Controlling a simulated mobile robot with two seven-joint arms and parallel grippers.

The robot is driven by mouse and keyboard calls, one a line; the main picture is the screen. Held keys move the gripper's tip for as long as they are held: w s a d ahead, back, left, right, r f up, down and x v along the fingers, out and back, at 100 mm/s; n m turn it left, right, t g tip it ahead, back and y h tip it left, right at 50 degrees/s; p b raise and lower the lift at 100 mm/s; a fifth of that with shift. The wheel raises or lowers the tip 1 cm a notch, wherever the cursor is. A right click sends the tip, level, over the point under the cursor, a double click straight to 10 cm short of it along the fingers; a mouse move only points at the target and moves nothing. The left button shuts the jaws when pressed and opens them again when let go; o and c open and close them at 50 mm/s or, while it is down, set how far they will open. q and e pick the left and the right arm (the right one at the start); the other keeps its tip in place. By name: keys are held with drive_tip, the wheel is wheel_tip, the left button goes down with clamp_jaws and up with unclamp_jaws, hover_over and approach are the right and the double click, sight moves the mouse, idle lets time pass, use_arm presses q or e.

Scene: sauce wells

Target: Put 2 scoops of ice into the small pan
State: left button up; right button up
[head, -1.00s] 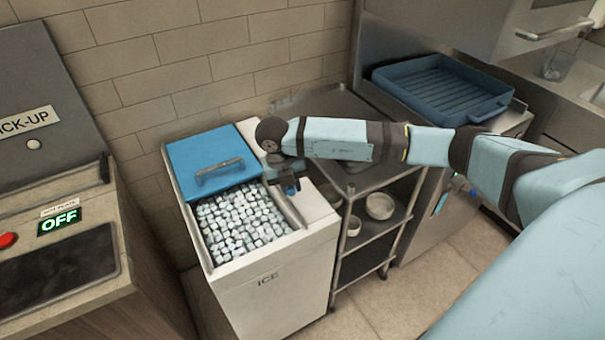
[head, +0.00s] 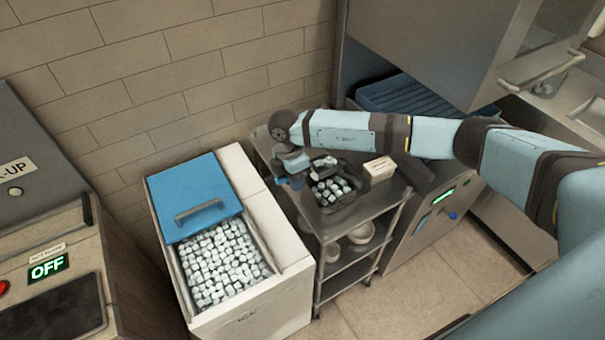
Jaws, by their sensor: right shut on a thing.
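A small dark pan (head: 345,203) stands on the top shelf of the metal cart, with white ice cubes (head: 334,189) in it. My right gripper (head: 291,174) is over the left part of the cart top, just left of the pan. It is shut on what looks like a scoop; its handle is mostly hidden by the gripper. A few ice cubes (head: 325,162) show to the right of the gripper at the pan's far end; I cannot tell whether they lie in the scoop or the pan. The ice bin (head: 290,245) is open in front, full of cubes. My left gripper is out of view.
A blue lid (head: 193,190) with a metal handle covers the back of the ice bin. A small white block (head: 380,168) sits right of the pan on the cart (head: 378,205). White bowls (head: 361,233) stand on a lower shelf. A blue ribbed tray (head: 410,97) is behind my arm.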

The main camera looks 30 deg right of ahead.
drive_tip(key=shift+w+d+r, duration=0.1)
drive_tip(key=shift+d+r, duration=0.1)
drive_tip(key=shift+r, duration=0.1)
drive_tip(key=shift+d+r+y, duration=0.3)
drive_tip(key=shift+r+y, duration=0.3)
drive_tip(key=shift+y, duration=0.6)
drive_tip(key=d+r+y, duration=0.2)
drive_tip(key=r+y, duration=0.1)
drive_tip(key=d+r+y, duration=0.2)
drive_tip(key=d+y, duration=0.1)
drive_tip(key=shift+w+r+n+g+y, duration=0.15)
drive_tip(key=shift+r+n+g+y, duration=0.15)
drive_tip(key=shift+r+g+y, duration=0.1)
drive_tip(key=shift+d+r+y+b, duration=0.3)
drive_tip(key=shift+d+r+y, duration=0.3)
drive_tip(key=shift+d+y, duration=0.1)
drive_tip(key=a+f+h, duration=0.3)
drive_tip(key=h, duration=0.1)
drive_tip(key=a+f+h, duration=0.4)
drive_tip(key=shift+t+p, duration=0.3)
drive_tip(key=shift+s+a+f+m+h, duration=0.15)
drive_tip(key=shift+f+m+h, duration=0.15)
drive_tip(key=shift+h, duration=0.4)
drive_tip(key=shift+s+a+f+m+h, duration=0.1)
drive_tip(key=shift+f+m+h, duration=0.1)
drive_tip(key=shift+f+h, duration=0.35)
